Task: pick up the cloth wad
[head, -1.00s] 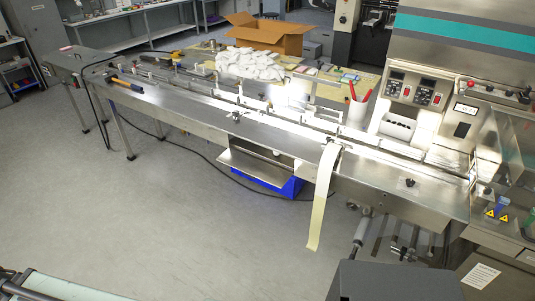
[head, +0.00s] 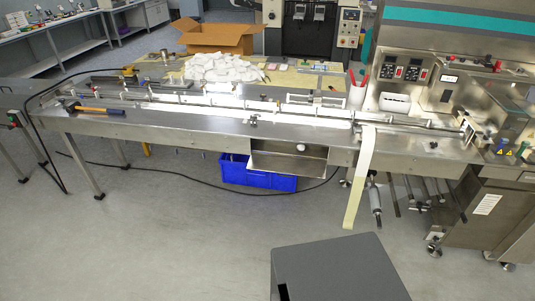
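A heaped white cloth wad (head: 222,68) lies on the table behind the flow wrapper's long metal infeed bed (head: 200,125), left of centre in the head view. It is crumpled, and its lower front edge is close behind the bed's guide rails. My gripper is not in view.
An open cardboard box (head: 218,38) stands behind the wad. A hammer (head: 95,108) lies on the bed's left end. A blue crate (head: 258,173) sits under the bed. A yellowish strip (head: 360,180) hangs from the front. The floor in front is largely clear.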

